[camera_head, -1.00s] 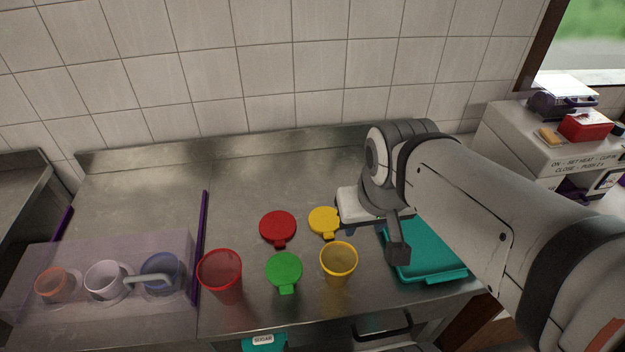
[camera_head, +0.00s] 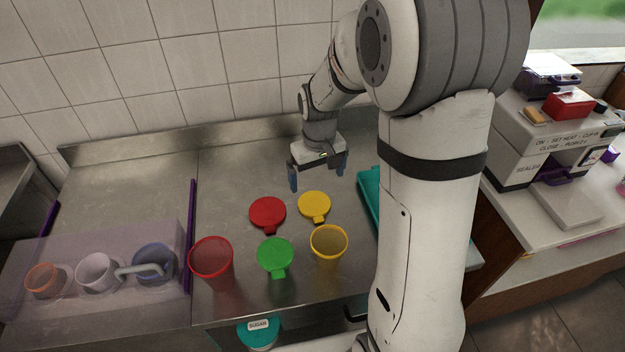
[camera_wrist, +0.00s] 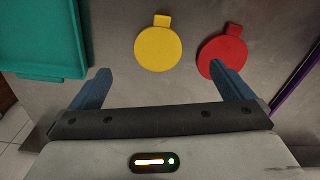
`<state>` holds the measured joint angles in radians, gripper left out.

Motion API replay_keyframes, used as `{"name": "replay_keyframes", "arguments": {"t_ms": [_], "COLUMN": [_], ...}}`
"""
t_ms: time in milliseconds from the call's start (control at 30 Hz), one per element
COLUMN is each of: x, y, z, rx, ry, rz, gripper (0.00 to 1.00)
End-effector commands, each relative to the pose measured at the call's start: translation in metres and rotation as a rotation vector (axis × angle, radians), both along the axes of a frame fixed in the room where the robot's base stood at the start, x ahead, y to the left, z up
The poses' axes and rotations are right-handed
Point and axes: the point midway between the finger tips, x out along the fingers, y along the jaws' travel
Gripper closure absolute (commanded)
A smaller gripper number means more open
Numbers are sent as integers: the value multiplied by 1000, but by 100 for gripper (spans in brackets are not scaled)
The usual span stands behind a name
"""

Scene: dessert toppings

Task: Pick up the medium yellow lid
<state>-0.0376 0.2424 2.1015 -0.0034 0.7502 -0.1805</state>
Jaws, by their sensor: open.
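The yellow lid (camera_head: 314,206) lies flat on the steel counter, right of the red lid (camera_head: 267,213) and behind the yellow cup (camera_head: 328,242). It is round with a small tab. My gripper (camera_head: 318,181) is open and empty above the counter, a little behind the yellow lid. In the wrist view, the yellow lid (camera_wrist: 158,48) lies beyond the gap between my fingers (camera_wrist: 160,78), with its tab pointing away. The red lid (camera_wrist: 222,55) is to its right, partly covered by the tip of the right finger.
A green lid (camera_head: 276,257) and a red cup (camera_head: 212,262) stand nearer the counter front. A clear purple bin (camera_head: 60,250) with several cups is at left. A teal tray (camera_head: 368,190) is partly hidden behind my arm. The counter's back middle is clear.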

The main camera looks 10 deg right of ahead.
Motion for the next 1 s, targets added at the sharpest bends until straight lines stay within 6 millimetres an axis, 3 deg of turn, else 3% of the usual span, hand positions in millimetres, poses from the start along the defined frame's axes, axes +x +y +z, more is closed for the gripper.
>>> {"name": "replay_keyframes", "arguments": {"t_ms": [100,233,1000], "x": [17,25,29], "y": [0,0,-2], "z": [-28,-43,-123], "rx": [0,-1,0], "ry": [32,45,49], "rz": [22,36,40], "gripper": [0,0,0]}}
